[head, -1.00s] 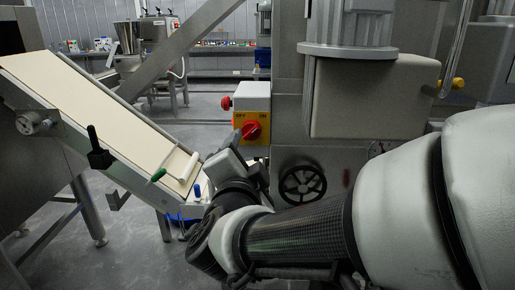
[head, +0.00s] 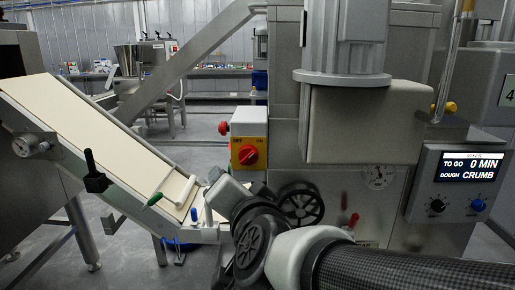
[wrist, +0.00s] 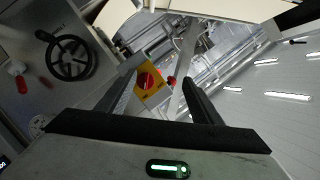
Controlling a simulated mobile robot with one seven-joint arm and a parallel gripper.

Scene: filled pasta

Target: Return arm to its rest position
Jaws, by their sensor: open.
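My arm crosses the lower right of the head view, bent in front of the machine. My gripper is hidden behind my own wrist links in the head view. In the wrist view my gripper (wrist: 160,104) shows its two dark fingers spread apart, with nothing between them that it holds. The yellow switch box with the red knob (wrist: 150,83) lies beyond the fingers in the wrist view. The same switch box (head: 249,139) stands just behind and above my wrist in the head view, and I see a gap between them.
A sloping conveyor (head: 95,135) with a pale sheet stands at the left, with a white roller (head: 169,185) near its lower end. A black handwheel (head: 300,204) is on the machine (head: 375,120). Open floor lies behind the conveyor.

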